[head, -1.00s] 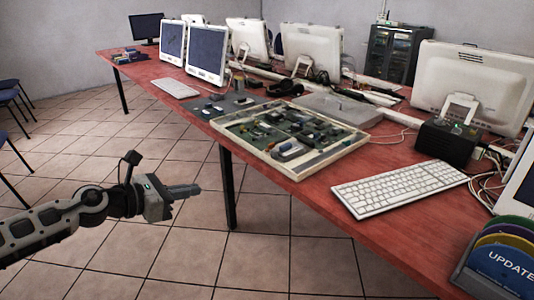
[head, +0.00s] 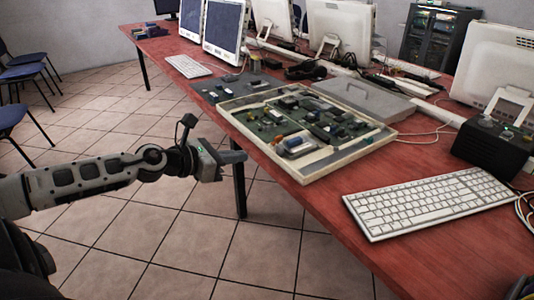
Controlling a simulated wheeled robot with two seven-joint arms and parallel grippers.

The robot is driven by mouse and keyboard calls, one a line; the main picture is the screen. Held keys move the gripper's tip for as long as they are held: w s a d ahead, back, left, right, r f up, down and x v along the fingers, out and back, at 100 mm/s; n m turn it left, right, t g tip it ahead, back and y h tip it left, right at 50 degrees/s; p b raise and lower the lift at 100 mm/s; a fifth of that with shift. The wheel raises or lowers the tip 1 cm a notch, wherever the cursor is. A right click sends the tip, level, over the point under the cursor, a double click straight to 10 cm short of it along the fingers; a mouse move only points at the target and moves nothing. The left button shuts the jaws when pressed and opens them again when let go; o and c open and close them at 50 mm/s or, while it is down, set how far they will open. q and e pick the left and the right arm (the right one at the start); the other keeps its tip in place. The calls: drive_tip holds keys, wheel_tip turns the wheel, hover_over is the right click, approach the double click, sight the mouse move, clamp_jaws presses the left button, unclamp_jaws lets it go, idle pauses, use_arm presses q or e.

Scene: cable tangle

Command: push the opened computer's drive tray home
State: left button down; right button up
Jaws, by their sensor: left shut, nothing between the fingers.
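The opened computer (head: 372,148) lies flat on the red table, a shallow cream case with green circuit boards and small parts showing. A silver and grey block (head: 298,146) sits inside near its front edge; I cannot tell whether it is the drive tray or how far it sticks out. My left gripper (head: 240,156) is shut and empty, in the air just off the table's front edge, left of the case's near corner and apart from it. My right gripper is not in view.
A white keyboard (head: 430,200) lies right of the case. A grey flat cover (head: 362,98) lies behind it, and a black box (head: 490,143) stands at the right. Monitors (head: 222,28) line the back. The red table (head: 330,205) is bare in front of the case.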

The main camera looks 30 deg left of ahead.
sight(277, 149)
use_arm(q)
drive_tip(key=p+x, duration=0.1)
drive_tip(key=x, duration=0.1)
drive_tip(key=p+x, duration=0.1)
drive_tip(key=x, duration=0.2)
drive_tip(key=r+x, duration=0.1)
drive_tip(key=x, duration=0.1)
drive_tip(key=shift+w+p, duration=0.4)
drive_tip(key=shift+w, duration=0.05)
drive_tip(key=shift+w+d+f, duration=0.25)
drive_tip(key=shift+w+d, duration=0.05)
drive_tip(key=shift+w, duration=0.25)
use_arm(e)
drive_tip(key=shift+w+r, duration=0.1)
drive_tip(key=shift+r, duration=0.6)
